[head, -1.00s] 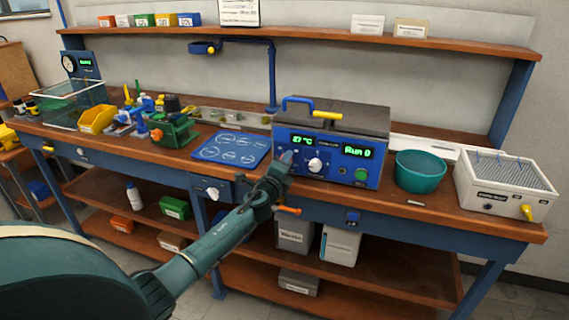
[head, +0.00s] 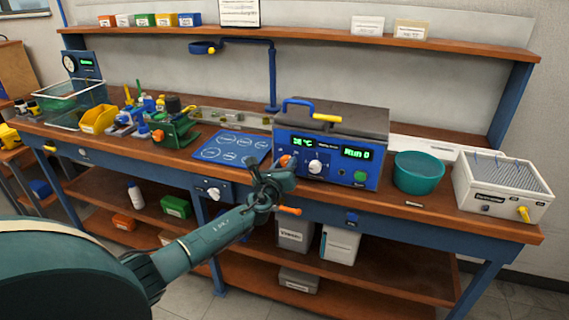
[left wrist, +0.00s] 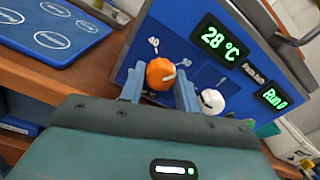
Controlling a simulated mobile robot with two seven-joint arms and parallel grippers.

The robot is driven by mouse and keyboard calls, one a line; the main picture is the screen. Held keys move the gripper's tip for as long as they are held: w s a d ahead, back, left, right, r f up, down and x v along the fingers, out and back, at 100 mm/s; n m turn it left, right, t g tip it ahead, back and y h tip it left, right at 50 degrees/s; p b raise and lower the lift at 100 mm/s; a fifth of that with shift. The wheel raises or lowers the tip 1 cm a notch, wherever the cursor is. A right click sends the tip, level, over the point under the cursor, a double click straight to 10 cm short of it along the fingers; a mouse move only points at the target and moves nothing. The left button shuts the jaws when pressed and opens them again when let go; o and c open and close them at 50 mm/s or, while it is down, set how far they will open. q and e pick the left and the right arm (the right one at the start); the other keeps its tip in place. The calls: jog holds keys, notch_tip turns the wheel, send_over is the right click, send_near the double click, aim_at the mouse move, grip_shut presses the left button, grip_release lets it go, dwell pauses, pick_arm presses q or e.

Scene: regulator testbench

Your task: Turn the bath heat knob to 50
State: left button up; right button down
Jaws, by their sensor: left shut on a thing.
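The bath's blue control panel (head: 333,160) faces me on the bench. The bath heat knob is orange and sits at the panel's left, in the left wrist view (left wrist: 160,73) and small in the head view (head: 285,160). Pale printed numbers lie around it; 40 is above it, and what looks like 50 is to its right. Its white mark points to the upper right, roughly towards that number. My left gripper (left wrist: 159,93) is shut on the knob, one finger on each side. My right gripper is out of view.
A white knob (left wrist: 211,101) sits close to the right of my fingers. A second display (head: 358,153) reads Run 0, above a green button (head: 361,176). A blue mat (head: 230,146) lies left of the bath; a teal bowl (head: 419,172) stands right.

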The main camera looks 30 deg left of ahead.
pick_arm(q)
jog(key=shift+m, duration=0.6)
jog(key=o, duration=1)
jog(key=shift+s, duration=0.1)
jog(key=p+v, duration=0.1)
jog(key=v, duration=1.2)
jog(key=shift+a, duration=0.1)
jog(key=shift+f, duration=0.1)
